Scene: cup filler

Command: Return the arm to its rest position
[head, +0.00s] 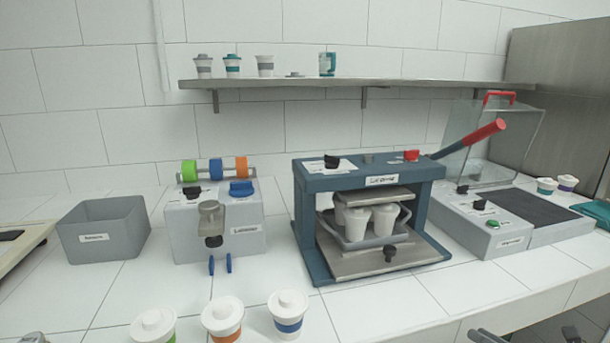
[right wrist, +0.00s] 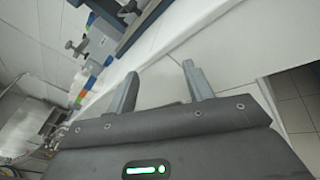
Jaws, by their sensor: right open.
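My right gripper (head: 525,336) shows only in part at the bottom right edge of the head view, low in front of the counter. In the right wrist view its two fingers (right wrist: 159,78) stand apart with nothing between them. The white counter edge lies beyond the fingers there, tilted in the picture.
A blue press (head: 366,180) holds white cups (head: 370,222) on a tray. A labeler (head: 215,225), a grey bin (head: 104,230) and a clear-lidded machine (head: 485,225) stand on the counter. Three lidded cups (head: 222,316) stand near the front. A shelf (head: 350,84) hangs above.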

